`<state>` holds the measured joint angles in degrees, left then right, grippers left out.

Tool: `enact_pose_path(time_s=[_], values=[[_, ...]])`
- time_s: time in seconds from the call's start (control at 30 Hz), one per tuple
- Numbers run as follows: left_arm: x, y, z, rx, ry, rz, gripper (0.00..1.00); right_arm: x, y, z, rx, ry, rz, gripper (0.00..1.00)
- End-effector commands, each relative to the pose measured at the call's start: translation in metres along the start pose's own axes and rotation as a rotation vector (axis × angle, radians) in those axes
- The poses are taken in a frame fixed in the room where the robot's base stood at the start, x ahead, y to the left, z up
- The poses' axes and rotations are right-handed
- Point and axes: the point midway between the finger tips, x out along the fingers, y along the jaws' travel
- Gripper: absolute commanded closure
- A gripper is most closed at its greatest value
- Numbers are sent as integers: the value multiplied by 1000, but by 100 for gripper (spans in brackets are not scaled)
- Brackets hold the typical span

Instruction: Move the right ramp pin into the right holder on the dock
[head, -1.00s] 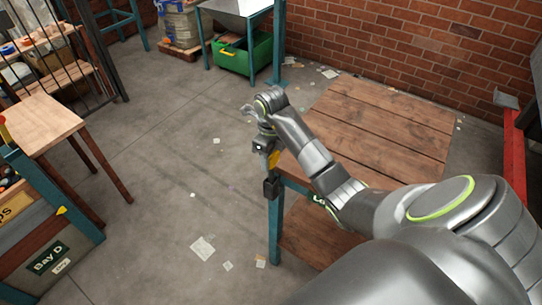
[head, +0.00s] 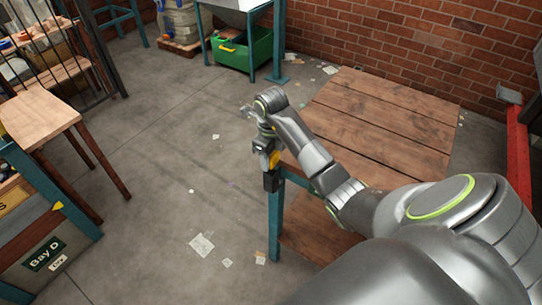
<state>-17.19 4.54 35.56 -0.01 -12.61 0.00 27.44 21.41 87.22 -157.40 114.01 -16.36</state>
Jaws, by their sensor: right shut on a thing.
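My right arm reaches in from the lower right. My right gripper (head: 271,178) points down at the near left corner of the dock, a wooden platform (head: 385,112) on a teal frame. It is shut on the right ramp pin, of which little can be told apart from the dark gripper parts. A small yellow piece (head: 275,159) shows beside the fingers; I cannot tell whether it belongs to the pin. The fingertips overlap the top of the teal corner post (head: 275,228) in the picture, and contact is unclear. I cannot make out the right holder. My left gripper is out of view.
A wooden table (head: 40,118) and a Bay D bin (head: 45,255) stand at the left. A green crate (head: 243,50) sits under a bench at the back. A red beam (head: 518,155) runs at the right. The concrete floor left of the dock is clear except for paper scraps.

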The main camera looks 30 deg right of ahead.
Motion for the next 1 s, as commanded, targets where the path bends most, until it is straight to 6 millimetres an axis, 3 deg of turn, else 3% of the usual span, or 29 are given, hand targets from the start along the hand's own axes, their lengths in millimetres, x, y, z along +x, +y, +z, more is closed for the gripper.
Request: enact_pose_path(time_s=[0.4,0.43,0.6,1.0], values=[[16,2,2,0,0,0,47,19,0,0,0,-1,0,86],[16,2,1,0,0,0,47,18,0,0,0,-1,-1,53],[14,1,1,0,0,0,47,16,0,0,0,-1,-1,31],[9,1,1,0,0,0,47,9,-4,-1,2,1,-2,29]])
